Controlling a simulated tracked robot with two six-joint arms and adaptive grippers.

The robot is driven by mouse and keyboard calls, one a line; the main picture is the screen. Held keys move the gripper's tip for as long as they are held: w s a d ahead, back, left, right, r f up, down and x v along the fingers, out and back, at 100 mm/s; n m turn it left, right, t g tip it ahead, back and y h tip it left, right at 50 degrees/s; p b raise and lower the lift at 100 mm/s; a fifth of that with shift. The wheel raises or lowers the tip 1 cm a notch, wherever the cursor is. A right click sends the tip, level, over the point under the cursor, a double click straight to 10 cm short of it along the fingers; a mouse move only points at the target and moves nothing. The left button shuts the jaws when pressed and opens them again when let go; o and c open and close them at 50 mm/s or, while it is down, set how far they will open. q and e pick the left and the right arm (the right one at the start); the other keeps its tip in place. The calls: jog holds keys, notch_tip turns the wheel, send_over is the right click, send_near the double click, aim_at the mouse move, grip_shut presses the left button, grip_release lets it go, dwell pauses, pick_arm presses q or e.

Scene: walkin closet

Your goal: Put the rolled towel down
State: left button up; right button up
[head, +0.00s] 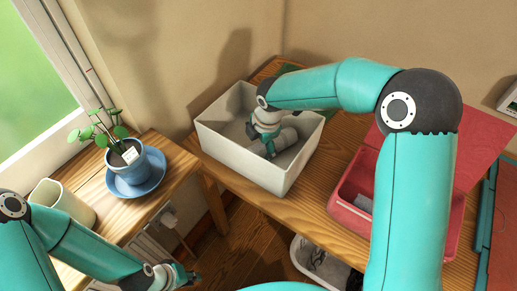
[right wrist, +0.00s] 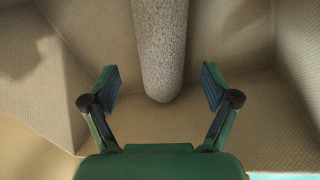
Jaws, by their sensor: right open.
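The rolled towel (right wrist: 160,45), grey and speckled, lies inside the cream box (head: 233,161). In the head view the towel (head: 287,139) is partly hidden by my right gripper. My right gripper (head: 269,149) reaches down into the box from above. In the right wrist view the right gripper (right wrist: 160,88) is open, with one finger on each side of the towel's near end. Gaps show between the towel and both fingers. My left gripper (head: 188,276) is low at the bottom left, away from the box; its jaws are too small to read.
The box stands on a wooden desk (head: 335,217), next to a red box (head: 352,187) with its lid up. At left, a small wooden table (head: 149,209) bears a potted plant (head: 127,160) on a blue saucer and a cream cup (head: 62,200). A bin (head: 318,264) stands below.

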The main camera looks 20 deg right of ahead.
jog(key=v, duration=0.7)
jog(key=shift+r, duration=0.15)
